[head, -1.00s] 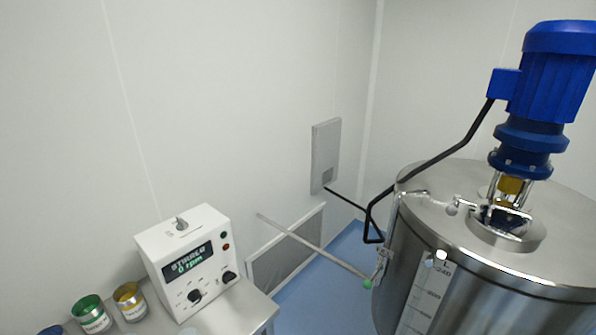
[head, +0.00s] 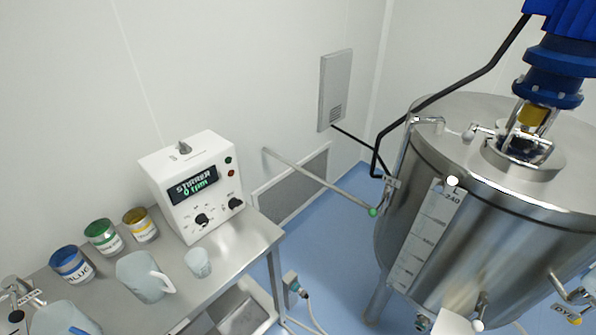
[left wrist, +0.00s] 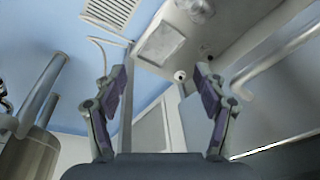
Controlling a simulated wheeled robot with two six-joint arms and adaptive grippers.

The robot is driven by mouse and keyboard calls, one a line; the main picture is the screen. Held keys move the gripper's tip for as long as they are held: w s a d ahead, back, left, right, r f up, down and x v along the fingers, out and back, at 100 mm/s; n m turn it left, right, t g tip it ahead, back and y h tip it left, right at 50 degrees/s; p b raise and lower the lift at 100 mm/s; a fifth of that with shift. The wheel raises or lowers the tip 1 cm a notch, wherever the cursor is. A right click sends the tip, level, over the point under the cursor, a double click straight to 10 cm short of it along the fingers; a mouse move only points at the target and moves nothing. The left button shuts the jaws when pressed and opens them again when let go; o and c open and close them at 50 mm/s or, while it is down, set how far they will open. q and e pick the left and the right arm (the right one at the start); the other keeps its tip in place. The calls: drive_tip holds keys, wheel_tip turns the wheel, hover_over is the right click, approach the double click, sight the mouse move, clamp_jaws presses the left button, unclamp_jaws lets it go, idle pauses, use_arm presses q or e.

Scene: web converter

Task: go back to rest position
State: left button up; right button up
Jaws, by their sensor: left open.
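My left gripper (left wrist: 160,100) shows in the left wrist view with its two fingers spread wide apart. Nothing is between them. Past the fingertips are a metal table leg, a grey-white surface and a patch of blue. Neither gripper shows in the head view, and my right gripper is in no view.
A steel table (head: 262,240) stands at the left with the stirrer box (head: 196,186), reading 0 rpm, several paint cans (head: 103,237), a jug (head: 143,277) and a cup (head: 198,262). A big steel tank (head: 450,240) stands at the right. Blue floor (head: 335,255) lies between.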

use_arm(q)
drive_tip(key=s+f+b, duration=0.2)
drive_tip(key=s+f, duration=0.7)
drive_tip(key=f, duration=0.3)
drive_tip(key=s+a+f+g+b, duration=0.1)
drive_tip(key=s+f+b, duration=0.2)
drive_tip(key=s+f, duration=0.7)
wheel_tip(320, 180, down, 2)
drive_tip(key=shift+a+f, duration=0.1)
drive_tip(key=shift+a, duration=0.05)
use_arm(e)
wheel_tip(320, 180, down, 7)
